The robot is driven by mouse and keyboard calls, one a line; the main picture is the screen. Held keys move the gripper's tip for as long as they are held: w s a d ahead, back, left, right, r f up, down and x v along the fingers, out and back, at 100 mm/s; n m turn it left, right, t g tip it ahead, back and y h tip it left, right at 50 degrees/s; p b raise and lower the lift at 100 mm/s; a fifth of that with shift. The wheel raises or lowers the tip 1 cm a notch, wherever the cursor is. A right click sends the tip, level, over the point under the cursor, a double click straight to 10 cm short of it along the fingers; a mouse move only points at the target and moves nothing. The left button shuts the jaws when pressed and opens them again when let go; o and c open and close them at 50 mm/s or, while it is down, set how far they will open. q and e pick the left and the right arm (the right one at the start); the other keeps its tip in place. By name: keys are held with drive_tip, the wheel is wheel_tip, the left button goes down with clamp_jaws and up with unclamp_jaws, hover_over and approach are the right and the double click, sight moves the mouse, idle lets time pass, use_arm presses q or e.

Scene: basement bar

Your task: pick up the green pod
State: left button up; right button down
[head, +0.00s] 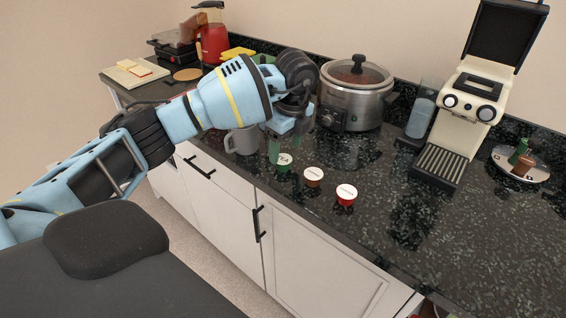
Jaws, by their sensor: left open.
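The green pod (284,165) stands upright on the dark counter near its front edge, its white lid facing up. My left gripper (285,148) points down with its fingers open, right at the green pod; one finger shows just left of and behind the lid. I cannot tell from this view whether the fingers touch the pod. My right gripper is out of view.
A brown pod (313,178) and a red pod (346,194) stand to the right. A grey mug (241,141) is close on the left. A slow cooker (354,95) and a coffee machine (468,105) stand behind. A plate (537,176) holds small green and brown items.

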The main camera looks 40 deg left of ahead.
sight(283, 159)
use_arm(q)
drive_tip(key=shift+a+f, duration=0.2)
drive_tip(key=shift+f, duration=0.75)
drive_tip(key=shift+a+f, duration=0.2)
drive_tip(key=shift+f, duration=0.75)
drive_tip(key=shift+c, duration=0.5)
drive_tip(key=c, duration=0.9)
